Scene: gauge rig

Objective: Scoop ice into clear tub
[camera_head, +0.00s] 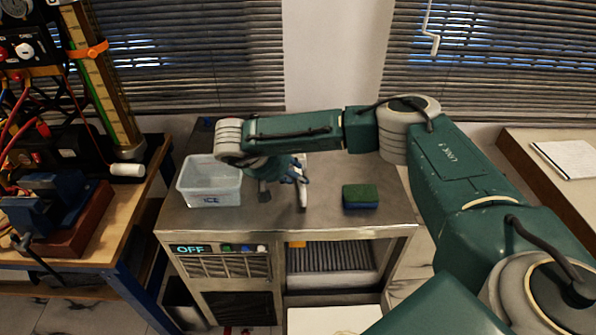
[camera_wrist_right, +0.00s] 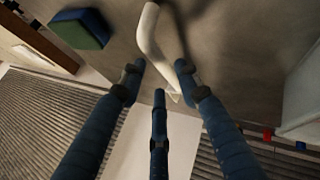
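The clear tub (camera_head: 210,184), labelled ICE, stands on the left of the steel machine top. I cannot see ice in it. A white curved handle (camera_wrist_right: 152,38), likely the scoop's, lies on the steel top; its end shows below my gripper in the head view (camera_head: 303,196). A grey metal piece (camera_head: 264,190) shows beside it; I cannot tell whether they join. My right gripper (camera_wrist_right: 158,76) is open, its three fingers spread near the handle; in the head view it (camera_head: 294,174) is partly hidden by my arm. I cannot tell whether fingers touch the handle. My left gripper is out of view.
A green-and-blue sponge (camera_head: 360,196) lies right of the gripper. The machine's front has an OFF display (camera_head: 188,249) and an opening (camera_head: 330,262) at right. A cluttered workbench (camera_head: 105,215) is at left, another table (camera_head: 550,165) at right. Bare steel surrounds the sponge.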

